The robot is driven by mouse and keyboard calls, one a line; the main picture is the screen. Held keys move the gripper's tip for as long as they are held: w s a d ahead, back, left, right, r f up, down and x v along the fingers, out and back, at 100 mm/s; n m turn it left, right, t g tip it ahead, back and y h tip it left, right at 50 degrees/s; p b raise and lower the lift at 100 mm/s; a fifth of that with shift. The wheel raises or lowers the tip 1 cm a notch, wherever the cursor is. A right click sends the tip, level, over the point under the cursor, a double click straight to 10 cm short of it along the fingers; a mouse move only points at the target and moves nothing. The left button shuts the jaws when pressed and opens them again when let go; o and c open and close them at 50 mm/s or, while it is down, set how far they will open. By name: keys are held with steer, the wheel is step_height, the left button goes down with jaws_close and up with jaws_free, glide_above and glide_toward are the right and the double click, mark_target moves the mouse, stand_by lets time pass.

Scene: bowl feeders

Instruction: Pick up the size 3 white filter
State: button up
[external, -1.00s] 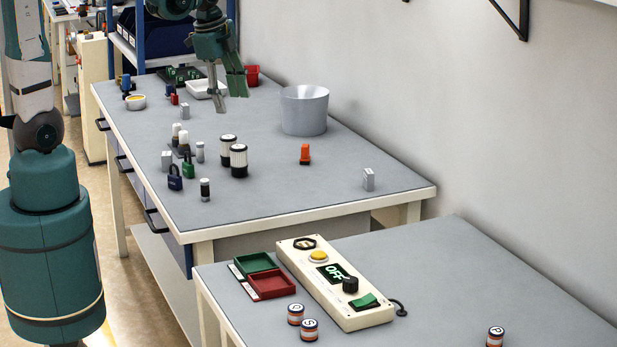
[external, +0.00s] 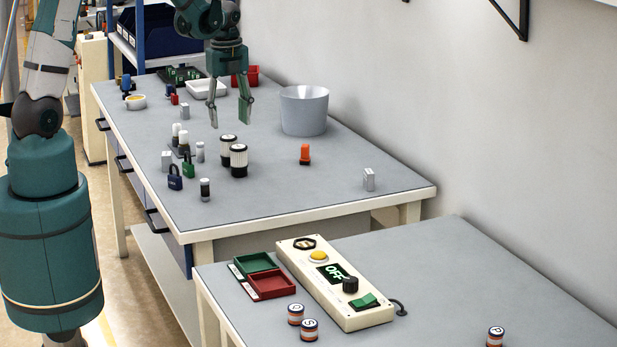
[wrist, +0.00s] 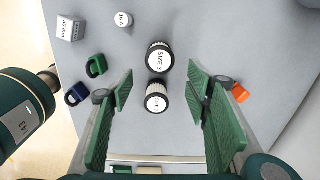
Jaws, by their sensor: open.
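Two white-and-black ribbed filters stand upright side by side on the far table. My gripper (external: 230,125) is open and empty, pointing down above and slightly behind the filters. In the wrist view its green fingers (wrist: 160,85) are spread on either side of the smaller filter, touching neither.
Blue (external: 175,178) and green (external: 188,166) padlocks and small cylinders stand left of the filters. An orange part (external: 305,154) stands to the right. A large grey bowl (external: 304,110) is behind right. The table's right front is mostly clear.

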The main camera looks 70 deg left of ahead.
mark_target(228, 137)
steer(key=shift+a+f+m, duration=0.3)
steer(key=shift+a+f, duration=0.25)
steer(key=shift+f, duration=0.05)
steer(key=shift+f, duration=0.1)
steer(key=shift+f, duration=1.2)
steer(key=shift+a+f, duration=0.15)
steer(key=shift+f, duration=2.45)
steer(key=shift+c, duration=0.2)
steer(key=c, duration=0.9)
